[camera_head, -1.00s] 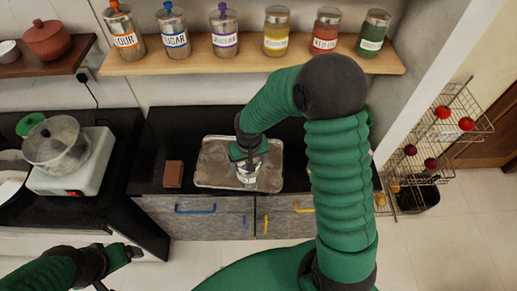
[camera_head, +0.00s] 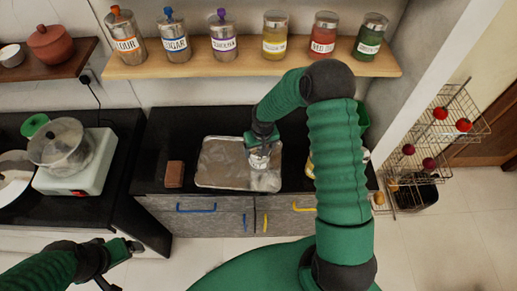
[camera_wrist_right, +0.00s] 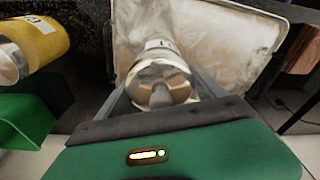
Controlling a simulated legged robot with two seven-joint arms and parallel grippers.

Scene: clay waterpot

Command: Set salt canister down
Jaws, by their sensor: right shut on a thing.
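The salt canister (camera_head: 259,161) has a metal lid and a white label. My right gripper (camera_head: 257,144) is shut on it, over the right half of a foil-like metal tray (camera_head: 214,165) on the black counter. In the right wrist view the canister's metal lid (camera_wrist_right: 160,82) sits between the two fingers, with the tray (camera_wrist_right: 235,45) behind it. I cannot tell whether the canister's base touches the tray. My left gripper (camera_head: 133,246) is empty at the lower left, away from the counter; its jaw opening is too small to read.
A brown block (camera_head: 174,174) lies left of the tray. A yellow canister (camera_wrist_right: 32,42) and a green object (camera_wrist_right: 22,120) are close beside my right gripper. A shelf (camera_head: 240,62) with several labelled canisters is above. A pot (camera_head: 62,145) stands on a white appliance at left.

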